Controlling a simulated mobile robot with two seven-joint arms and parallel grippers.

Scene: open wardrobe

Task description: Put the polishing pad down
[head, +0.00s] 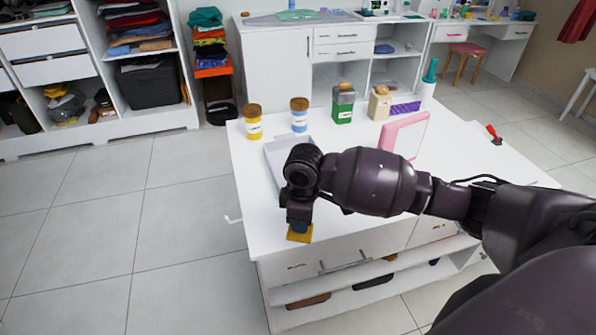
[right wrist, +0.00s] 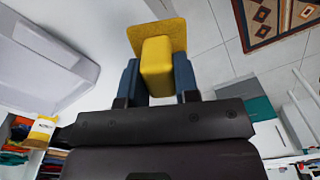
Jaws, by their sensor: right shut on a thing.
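The polishing pad is a yellow block with a flat yellow sheet (head: 299,234), at the near left corner of the white island top (head: 254,180) in the head view. My right gripper (head: 299,217) points down and is shut on the pad. In the right wrist view the pad (right wrist: 157,60) sits between the two blue fingers of the right gripper (right wrist: 157,85). I cannot tell whether the pad's flat side touches the white top. My left gripper is in neither view.
A shallow white tray (head: 274,153) lies behind the gripper. A yellow jar (head: 253,124), a blue jar (head: 299,117), a green canister (head: 343,106) and a beige bottle (head: 379,105) stand along the back. A pink frame (head: 420,124) stands to the right. The island's front edge is close to the pad.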

